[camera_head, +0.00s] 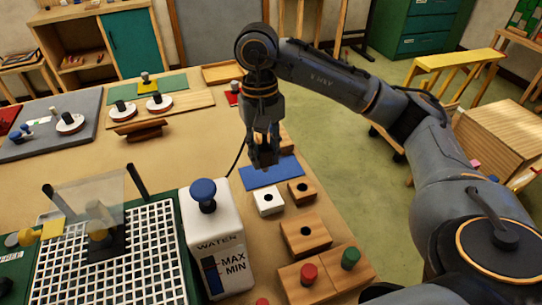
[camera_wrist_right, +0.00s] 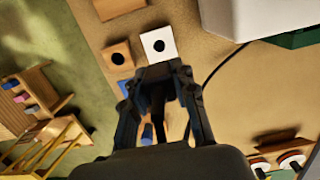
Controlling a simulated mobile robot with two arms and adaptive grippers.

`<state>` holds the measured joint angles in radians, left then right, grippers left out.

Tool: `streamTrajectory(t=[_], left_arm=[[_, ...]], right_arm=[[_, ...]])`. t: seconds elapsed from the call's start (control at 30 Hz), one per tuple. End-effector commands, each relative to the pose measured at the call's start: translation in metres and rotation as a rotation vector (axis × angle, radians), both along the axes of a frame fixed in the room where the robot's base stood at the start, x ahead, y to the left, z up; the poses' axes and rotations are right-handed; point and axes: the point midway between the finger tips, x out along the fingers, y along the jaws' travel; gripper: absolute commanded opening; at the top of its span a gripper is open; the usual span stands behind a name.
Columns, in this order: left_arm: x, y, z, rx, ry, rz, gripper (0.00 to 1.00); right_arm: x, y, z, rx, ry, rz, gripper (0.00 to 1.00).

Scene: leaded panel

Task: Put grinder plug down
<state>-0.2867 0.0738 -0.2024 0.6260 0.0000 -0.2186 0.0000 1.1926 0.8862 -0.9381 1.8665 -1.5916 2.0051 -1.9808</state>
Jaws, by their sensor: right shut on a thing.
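My right gripper (camera_head: 265,155) points down over the back part of a blue mat (camera_head: 271,174). It is shut on the grinder plug, a small dark piece mostly hidden by the fingers, from which a black cord (camera_head: 237,157) runs down to the left. In the right wrist view, the gripper (camera_wrist_right: 160,75) has its fingers close together, and the cord (camera_wrist_right: 214,72) curves away to the right. I cannot tell whether the plug touches the mat. My left gripper is not in view.
In front of the mat are a white block with a hole (camera_head: 267,203) and wooden blocks with holes (camera_head: 301,190). A white water tank (camera_head: 215,245) with a blue knob stands left of them, beside a white grid (camera_head: 110,270). Table behind the tank is fairly clear.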

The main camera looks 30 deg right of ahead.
Motion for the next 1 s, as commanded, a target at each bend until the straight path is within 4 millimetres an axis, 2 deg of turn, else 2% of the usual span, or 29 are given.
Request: streamTrajectory(t=[0.2,0.4,0.67,0.83,1.0], left_arm=[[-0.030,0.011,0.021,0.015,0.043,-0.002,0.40],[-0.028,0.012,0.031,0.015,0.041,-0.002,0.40],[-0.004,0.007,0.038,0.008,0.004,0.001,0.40],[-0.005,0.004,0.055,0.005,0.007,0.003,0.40],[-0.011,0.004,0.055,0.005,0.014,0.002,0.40]], right_arm=[[0.041,-0.038,-0.021,-0.002,0.006,-0.007,0.00],[0.063,-0.057,-0.059,0.000,0.004,-0.002,0.00],[0.075,-0.068,-0.081,-0.001,0.002,-0.001,0.00],[0.076,-0.068,-0.103,0.000,0.004,0.001,0.00],[0.076,-0.069,-0.114,-0.001,0.000,0.001,0.00]])
